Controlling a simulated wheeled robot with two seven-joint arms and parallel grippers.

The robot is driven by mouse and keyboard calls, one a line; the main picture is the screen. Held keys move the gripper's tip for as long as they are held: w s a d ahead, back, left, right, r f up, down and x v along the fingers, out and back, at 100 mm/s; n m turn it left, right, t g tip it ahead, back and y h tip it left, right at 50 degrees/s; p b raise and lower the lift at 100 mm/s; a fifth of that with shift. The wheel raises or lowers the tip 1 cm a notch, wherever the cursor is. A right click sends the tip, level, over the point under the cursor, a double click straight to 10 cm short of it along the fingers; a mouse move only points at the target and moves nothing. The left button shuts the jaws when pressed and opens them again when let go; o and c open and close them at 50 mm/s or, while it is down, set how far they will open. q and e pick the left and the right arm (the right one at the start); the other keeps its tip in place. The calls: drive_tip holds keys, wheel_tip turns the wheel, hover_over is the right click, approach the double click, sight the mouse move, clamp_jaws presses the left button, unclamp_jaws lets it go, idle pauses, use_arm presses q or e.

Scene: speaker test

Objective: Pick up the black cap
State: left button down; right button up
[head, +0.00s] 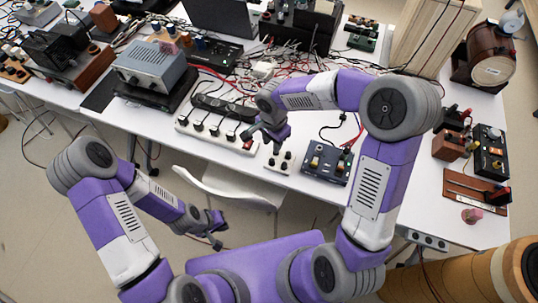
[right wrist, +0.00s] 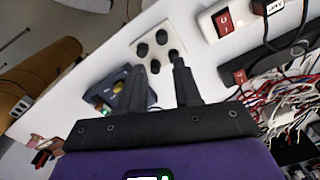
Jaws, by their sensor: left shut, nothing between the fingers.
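Several small black caps (right wrist: 162,37) stand on a small white plate (right wrist: 150,36) in the right wrist view. The same white plate shows near the table's front edge in the head view (head: 270,165); which cap is meant I cannot tell. My right gripper (head: 266,140) is just above the plate, also seen in the right wrist view (right wrist: 158,64). Its fingers are apart, with one black cap (right wrist: 155,66) showing between the tips; contact cannot be told. My left gripper (head: 218,228) is shut and empty, low in front of the table, away from the caps.
A blue-grey box with knobs (head: 325,163) stands right of the plate. A white power strip (head: 215,134) lies to its left. Tangled wires (head: 235,82) fill the table behind. A white chair (head: 230,188) stands below the front edge.

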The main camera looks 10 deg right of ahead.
drive_tip(key=b, duration=0.4)
hover_over(272, 160)
drive_tip(key=f, duration=0.4)
drive_tip(key=shift+w+f, duration=0.25)
drive_tip(key=shift+f, duration=0.15)
drive_tip(key=f+b, duration=0.1)
drive_tip(key=f, duration=0.6)
drive_tip(key=shift+s+f+b, duration=0.2)
drive_tip(key=shift+f+b, duration=0.05)
drive_tip(key=shift+b, duration=0.15)
clamp_jaws()
